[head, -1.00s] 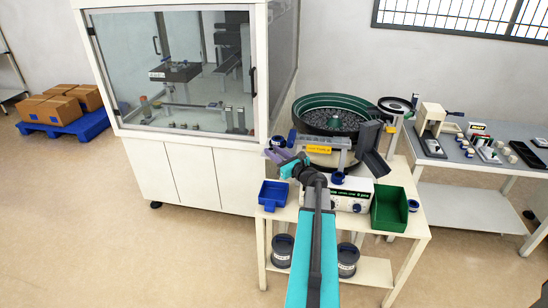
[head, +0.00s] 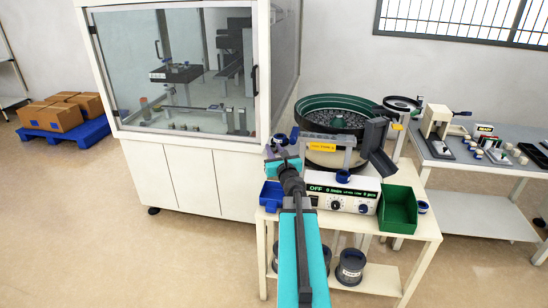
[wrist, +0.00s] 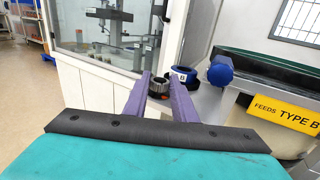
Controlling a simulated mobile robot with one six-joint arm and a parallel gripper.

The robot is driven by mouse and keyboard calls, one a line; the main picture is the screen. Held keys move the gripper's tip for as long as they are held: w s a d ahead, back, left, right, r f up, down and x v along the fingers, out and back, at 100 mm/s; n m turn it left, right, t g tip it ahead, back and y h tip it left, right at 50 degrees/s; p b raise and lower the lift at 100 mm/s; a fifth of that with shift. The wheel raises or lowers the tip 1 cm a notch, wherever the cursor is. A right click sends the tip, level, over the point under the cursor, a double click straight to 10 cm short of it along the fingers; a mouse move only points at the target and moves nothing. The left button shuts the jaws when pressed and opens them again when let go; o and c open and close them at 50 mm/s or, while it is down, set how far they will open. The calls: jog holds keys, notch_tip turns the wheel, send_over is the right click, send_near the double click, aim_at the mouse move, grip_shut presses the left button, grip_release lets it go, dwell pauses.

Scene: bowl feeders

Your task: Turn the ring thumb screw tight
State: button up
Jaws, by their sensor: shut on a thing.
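The ring thumb screw (wrist: 158,86) is a small dark round piece with an orange mark, seen between my finger ends in the wrist view. My gripper (wrist: 160,84) has two purple fingers and is shut on this dark piece. In the head view my gripper (head: 283,154) is at the left end of the bowl feeder's front, and the screw is too small to make out there. A blue ring tagged B (wrist: 184,74) is just beyond the right finger. A blue knob (wrist: 220,71) is to its right. The screw's underside and thread are hidden.
The feeder bowl (head: 333,117) stands behind, with a yellow TYPE B sign (head: 321,147). The control box (head: 340,194) reads OFF. A blue bin (head: 271,196) and a green bin (head: 398,209) flank it. A glass-fronted cabinet (head: 190,165) stands close on the left.

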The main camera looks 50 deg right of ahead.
jog(key=shift+w+a+f+m+g+h+b, duration=0.15)
jog(key=shift+m+g+h+b, duration=0.95)
jog(key=shift+b, duration=1.55)
jog(key=shift+w+a+f+m+g+h+b, duration=0.1)
jog(key=shift+m+g+h+b, duration=1)
jog(key=shift+b, duration=1.55)
jog(key=shift+r+g+h+b, duration=0.1)
jog(key=shift+g+h+b, duration=0.2)
jog(key=shift+h+b, duration=0.3)
jog(key=shift+w+m+g+h+b, duration=0.15)
jog(key=shift+m+g+h+b, duration=0.25)
jog(key=shift+m+g+b, duration=0.35)
jog(key=shift+a+m+g+h+b, duration=0.1)
jog(key=shift+m+g+h+b, duration=0.4)
jog(key=shift+m+g, duration=0.4)
jog(key=o, duration=1)
jog(key=shift+o, duration=0.2)
jog(key=shift+r, duration=0.1)
jog(key=shift+a+n, duration=0.2)
jog(key=shift+n, duration=0.05)
